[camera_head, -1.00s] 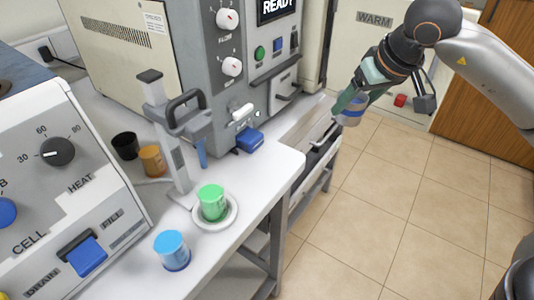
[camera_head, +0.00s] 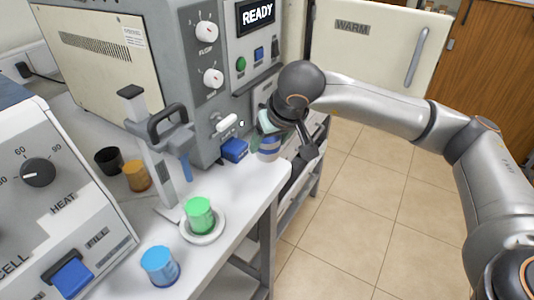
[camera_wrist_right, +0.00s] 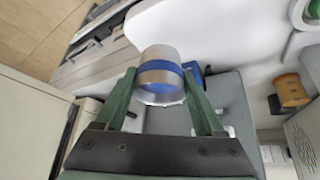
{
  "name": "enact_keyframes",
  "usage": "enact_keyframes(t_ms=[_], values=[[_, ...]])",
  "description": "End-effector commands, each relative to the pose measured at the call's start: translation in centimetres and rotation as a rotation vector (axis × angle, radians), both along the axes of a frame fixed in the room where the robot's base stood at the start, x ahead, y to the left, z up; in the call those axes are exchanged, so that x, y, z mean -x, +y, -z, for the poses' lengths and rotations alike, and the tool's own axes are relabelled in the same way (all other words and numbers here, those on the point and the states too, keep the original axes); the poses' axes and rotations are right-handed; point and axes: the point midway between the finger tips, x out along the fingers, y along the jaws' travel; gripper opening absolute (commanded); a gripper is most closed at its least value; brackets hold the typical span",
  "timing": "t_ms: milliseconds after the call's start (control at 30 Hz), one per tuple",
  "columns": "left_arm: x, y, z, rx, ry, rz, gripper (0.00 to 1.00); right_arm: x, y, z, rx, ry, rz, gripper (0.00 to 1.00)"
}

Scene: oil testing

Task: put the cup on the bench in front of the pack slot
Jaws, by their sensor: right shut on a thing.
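My right gripper (camera_head: 264,134) is shut on a silver cup with a blue band (camera_head: 269,149), near the right edge of the white bench (camera_head: 238,200). In the right wrist view the cup (camera_wrist_right: 158,58) sits between the green fingertips (camera_wrist_right: 160,90). In the head view the cup is in front of the grey machine with the READY display (camera_head: 257,14), just right of a blue block (camera_head: 234,149). I cannot tell whether the cup touches the bench. My arm partly covers the machine's lower front, and I cannot clearly make out the pack slot. My left gripper is not in view.
A green cup (camera_head: 199,214) stands on a round white dish (camera_head: 219,229).

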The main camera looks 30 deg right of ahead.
Motion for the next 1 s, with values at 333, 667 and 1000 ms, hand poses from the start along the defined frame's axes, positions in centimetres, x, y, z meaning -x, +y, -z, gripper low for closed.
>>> enact_keyframes(t_ms=[333,667,1000], values=[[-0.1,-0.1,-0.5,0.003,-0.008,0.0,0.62,-0.2,0.5,3.8,-0.001,0.0,0.0,0.07],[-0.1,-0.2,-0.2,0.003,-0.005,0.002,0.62,-0.2,0.5,4.0,-0.001,0.001,0.0,0.74],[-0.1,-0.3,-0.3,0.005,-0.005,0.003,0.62,-0.2,0.5,4.0,-0.001,0.002,0.0,1.0]])
